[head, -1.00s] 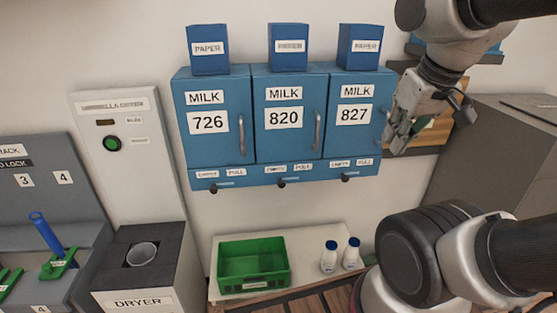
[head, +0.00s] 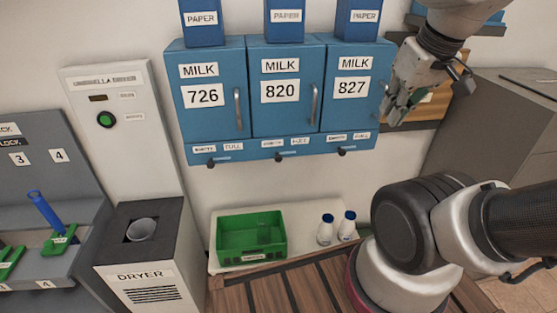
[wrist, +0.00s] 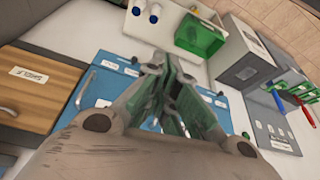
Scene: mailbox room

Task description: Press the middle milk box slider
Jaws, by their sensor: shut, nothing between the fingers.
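Three blue milk boxes hang in a row on the wall in the head view, labelled 726, 820 and 827. The middle milk box (head: 300,115), 820, has a door with a vertical handle. Its small dark slider knob (head: 278,157) is on the strip below, at the left, under an EMPTY label and beside a FULL label. Similar knobs sit under box 726 (head: 211,162) and box 827 (head: 342,152). My gripper (head: 390,119) is shut and empty, right of box 827 and apart from the middle slider. In the wrist view its fingers (wrist: 167,62) cover part of the blue boxes.
Blue PAPER boxes (head: 285,23) stand on top. Below are a green crate (head: 252,258) and two white milk bottles (head: 326,230) on a low shelf. A dryer (head: 137,250) stands left. A grey cabinet (head: 495,130) stands right. The wall between boxes and shelf is clear.

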